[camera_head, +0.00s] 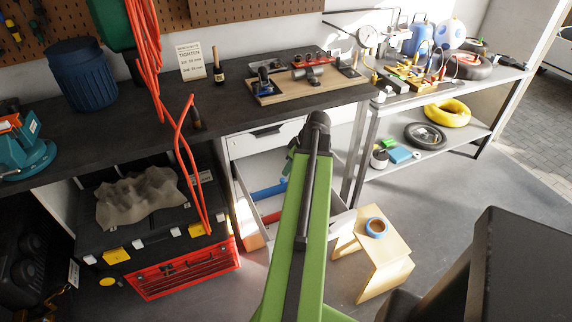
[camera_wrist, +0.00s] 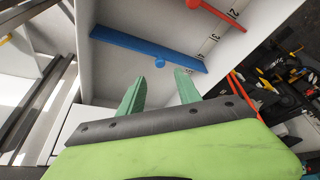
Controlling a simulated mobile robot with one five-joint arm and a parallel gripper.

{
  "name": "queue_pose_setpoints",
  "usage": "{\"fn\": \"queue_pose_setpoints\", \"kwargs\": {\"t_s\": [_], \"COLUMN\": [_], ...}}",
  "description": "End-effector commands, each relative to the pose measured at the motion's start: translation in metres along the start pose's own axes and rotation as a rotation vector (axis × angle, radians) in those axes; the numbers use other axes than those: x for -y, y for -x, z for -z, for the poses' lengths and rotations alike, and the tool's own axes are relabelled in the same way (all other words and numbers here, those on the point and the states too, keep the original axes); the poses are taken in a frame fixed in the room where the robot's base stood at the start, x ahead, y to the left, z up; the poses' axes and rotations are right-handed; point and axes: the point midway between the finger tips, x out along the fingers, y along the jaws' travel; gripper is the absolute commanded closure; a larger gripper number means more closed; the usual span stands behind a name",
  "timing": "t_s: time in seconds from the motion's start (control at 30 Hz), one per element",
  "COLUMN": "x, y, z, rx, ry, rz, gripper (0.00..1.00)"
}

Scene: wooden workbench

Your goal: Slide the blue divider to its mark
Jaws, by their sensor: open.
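The blue divider (camera_wrist: 125,41) stands across the open white drawer; in the head view it shows left of my arm (camera_head: 268,190). Its round blue knob (camera_wrist: 159,63) faces my gripper. My gripper (camera_wrist: 162,68) is open and empty, with a green finger on either side of the knob in the wrist view. I cannot tell whether the fingertips reach around the knob or stop short of it. A numbered scale strip (camera_wrist: 211,44) runs along the drawer near the divider's right end. In the head view my arm hides the gripper and part of the drawer.
A red divider (camera_head: 271,216) with a red knob (camera_wrist: 193,3) stands in the same drawer, apart from the blue one. The drawer's walls surround the work. A wooden stool (camera_head: 385,262) with blue tape stands right of my arm. A red hose (camera_head: 186,165) hangs at left.

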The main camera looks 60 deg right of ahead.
Motion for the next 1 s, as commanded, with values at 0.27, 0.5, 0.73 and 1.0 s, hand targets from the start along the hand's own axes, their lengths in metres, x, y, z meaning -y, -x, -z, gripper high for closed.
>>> {"fn": "queue_pose_setpoints", "kwargs": {"t_s": [0.27, 0.5, 0.73, 1.0], "x": [0.000, 0.000, 0.000, 0.000], "y": [0.074, 0.097, 0.097, 0.097], "z": [0.003, 0.000, -0.001, -0.001], "rx": [0.000, 0.000, 0.000, 0.000], "ry": [-0.002, -0.001, 0.000, -0.001], "rz": [0.000, 0.001, 0.001, 0.001], "gripper": [0.60, 0.60, 0.60, 0.60]}}
